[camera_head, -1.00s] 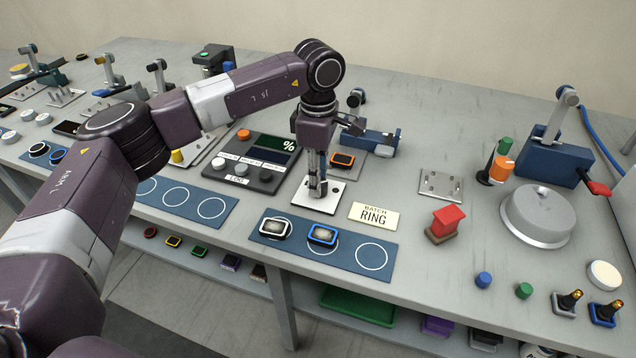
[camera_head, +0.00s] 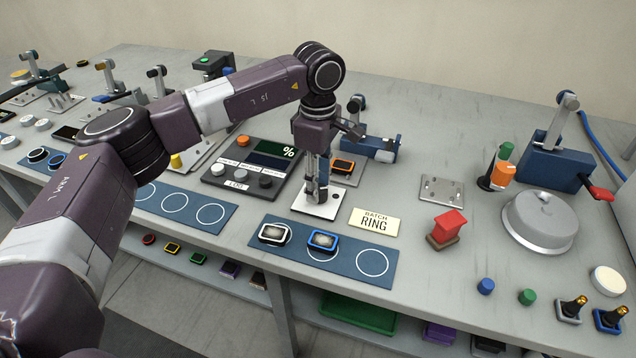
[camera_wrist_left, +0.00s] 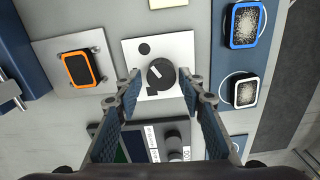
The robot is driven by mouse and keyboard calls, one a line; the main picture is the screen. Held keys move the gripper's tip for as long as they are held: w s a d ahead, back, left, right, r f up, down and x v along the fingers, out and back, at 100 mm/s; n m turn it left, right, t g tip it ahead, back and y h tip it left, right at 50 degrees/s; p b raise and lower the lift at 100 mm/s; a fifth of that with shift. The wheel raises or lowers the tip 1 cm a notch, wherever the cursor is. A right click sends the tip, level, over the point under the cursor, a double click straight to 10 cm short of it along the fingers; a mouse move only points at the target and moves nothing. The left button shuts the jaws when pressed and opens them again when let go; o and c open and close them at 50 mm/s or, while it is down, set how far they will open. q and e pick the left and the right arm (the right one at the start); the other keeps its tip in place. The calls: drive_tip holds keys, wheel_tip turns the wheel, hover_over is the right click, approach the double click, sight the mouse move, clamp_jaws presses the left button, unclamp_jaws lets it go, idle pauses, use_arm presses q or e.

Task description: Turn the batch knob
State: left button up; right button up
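The batch knob (camera_wrist_left: 161,74) is a round black dial with a white pointer mark, on a white square plate (camera_wrist_left: 182,48). In the head view the plate (camera_head: 327,209) shows beneath my left gripper (camera_head: 318,190), which points down and hides the knob. In the left wrist view my left gripper (camera_wrist_left: 160,88) is open, with one blue-padded finger on each side of the knob. I cannot tell whether the pads touch it. A sign reading "BATCH RING" (camera_head: 374,221) lies right of the plate. My right gripper is not in view.
A control box with a % display (camera_head: 270,150) stands left. An orange-rimmed piece (camera_wrist_left: 78,69) sits on a fixture nearby.

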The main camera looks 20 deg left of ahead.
use_arm(q)
drive_tip(key=shift+o, duration=0.4)
wheel_tip(320, 180, up, 12)
idle(0.4)
